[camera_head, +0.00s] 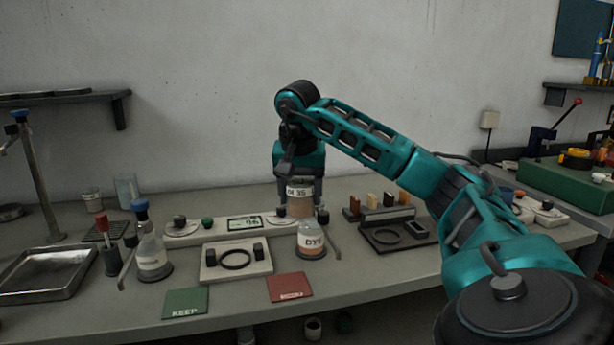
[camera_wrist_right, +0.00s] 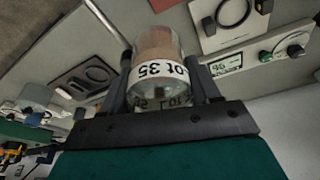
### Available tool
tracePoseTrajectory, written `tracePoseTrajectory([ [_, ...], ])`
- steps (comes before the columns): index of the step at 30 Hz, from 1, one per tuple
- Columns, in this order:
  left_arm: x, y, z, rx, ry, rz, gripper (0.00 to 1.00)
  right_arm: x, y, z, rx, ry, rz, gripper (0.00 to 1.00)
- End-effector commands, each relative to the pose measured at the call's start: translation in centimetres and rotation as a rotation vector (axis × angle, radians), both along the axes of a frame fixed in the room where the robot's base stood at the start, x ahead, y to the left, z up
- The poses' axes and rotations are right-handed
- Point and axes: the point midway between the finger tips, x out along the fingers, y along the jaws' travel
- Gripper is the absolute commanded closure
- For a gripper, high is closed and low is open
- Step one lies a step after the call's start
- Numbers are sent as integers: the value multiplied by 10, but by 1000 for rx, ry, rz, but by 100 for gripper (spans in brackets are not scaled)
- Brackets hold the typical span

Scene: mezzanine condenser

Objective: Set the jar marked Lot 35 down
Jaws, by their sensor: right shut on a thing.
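The jar marked Lot 35 (camera_head: 301,206) is a clear jar with a brownish filling and a white label band. My right gripper (camera_head: 300,183) is shut on it, pointing down from above. In the right wrist view the jar (camera_wrist_right: 160,50) sits between the two fingers (camera_wrist_right: 162,80), with "Lot 35" readable on the label. In the head view the jar is just behind and above the DYE bottle (camera_head: 311,242), which hides what is under it. I cannot tell whether it touches anything below. My left gripper is not in view.
A white panel with a green display (camera_head: 245,224) is left of the jar. A green KEEP mat (camera_head: 186,302) and a red mat (camera_head: 289,287) lie at the front edge. A dark tray (camera_head: 396,236) is at right. A labelled bottle (camera_head: 152,257) and metal tray (camera_head: 45,275) are at left.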

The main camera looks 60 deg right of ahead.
Motion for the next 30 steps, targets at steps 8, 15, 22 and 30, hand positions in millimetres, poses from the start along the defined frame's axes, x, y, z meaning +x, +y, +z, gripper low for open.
tracePoseTrajectory([
  [8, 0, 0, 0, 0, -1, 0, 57, -11, 69, -60, 1, 8, 206, 76],
  [15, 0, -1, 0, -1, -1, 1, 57, -23, 161, -137, 11, 6, 475, 76],
  [22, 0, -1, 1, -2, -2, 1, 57, -33, 239, -203, 11, 3, 706, 76],
  [30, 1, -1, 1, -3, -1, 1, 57, -40, 294, -250, 6, 1, 871, 76],
])
